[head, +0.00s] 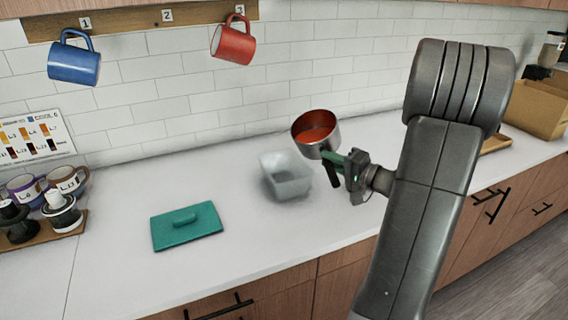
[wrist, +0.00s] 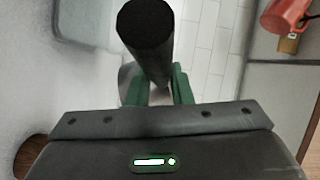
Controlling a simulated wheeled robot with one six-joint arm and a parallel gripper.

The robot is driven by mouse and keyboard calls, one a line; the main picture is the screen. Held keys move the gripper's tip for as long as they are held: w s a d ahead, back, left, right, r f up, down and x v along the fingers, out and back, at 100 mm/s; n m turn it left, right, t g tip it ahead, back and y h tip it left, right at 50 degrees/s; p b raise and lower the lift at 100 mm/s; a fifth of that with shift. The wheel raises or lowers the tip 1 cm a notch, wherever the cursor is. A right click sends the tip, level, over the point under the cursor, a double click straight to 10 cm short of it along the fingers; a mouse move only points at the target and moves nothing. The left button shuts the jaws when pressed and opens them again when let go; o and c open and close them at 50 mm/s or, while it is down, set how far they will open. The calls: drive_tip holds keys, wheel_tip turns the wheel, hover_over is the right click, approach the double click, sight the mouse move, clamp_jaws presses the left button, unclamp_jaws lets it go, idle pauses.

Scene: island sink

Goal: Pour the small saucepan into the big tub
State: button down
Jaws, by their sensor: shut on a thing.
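The small saucepan (head: 324,143), a steel pan with orange-red content inside, is held above the counter, slightly tilted with its opening toward the camera. My gripper (head: 346,162) is shut on its dark handle, which also shows in the wrist view (wrist: 146,35) between the green fingers (wrist: 160,88). The big tub (head: 287,184), a translucent whitish container, stands on the counter below and to the left of the pan. Part of the tub shows at the upper left of the wrist view (wrist: 85,18). The pan's bowl is mostly hidden in the wrist view.
A teal lid (head: 187,228) lies on the counter left of the tub. A blue mug (head: 74,62) and a red mug (head: 233,42) hang on a wall rack. More mugs (head: 68,182) stand at the far left. A cardboard box (head: 535,105) is at the right.

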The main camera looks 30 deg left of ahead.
drive_tip(key=shift+s+a+r+n+p, duration=0.25)
drive_tip(key=shift+s+r+n+p, duration=0.2)
drive_tip(key=shift+r+n, duration=0.05)
drive_tip(key=shift+s+a+r+n+p, duration=0.2)
drive_tip(key=shift+s+r+n+p, duration=0.2)
drive_tip(key=shift+s+r+n, duration=0.1)
drive_tip(key=shift+f, duration=0.3)
drive_tip(key=shift+f+n+h, duration=0.2)
drive_tip(key=shift+n+h, duration=0.1)
drive_tip(key=shift+n, duration=0.2)
drive_tip(key=shift+s+a+f+n+b, duration=0.1)
drive_tip(key=shift+s+f+n+b, duration=0.05)
drive_tip(key=shift+f+n+b, duration=0.2)
drive_tip(key=shift+f+n+t+h, duration=0.4)
drive_tip(key=shift+f+n, duration=1)
drive_tip(key=shift+n, duration=0.05)
idle(0.9)
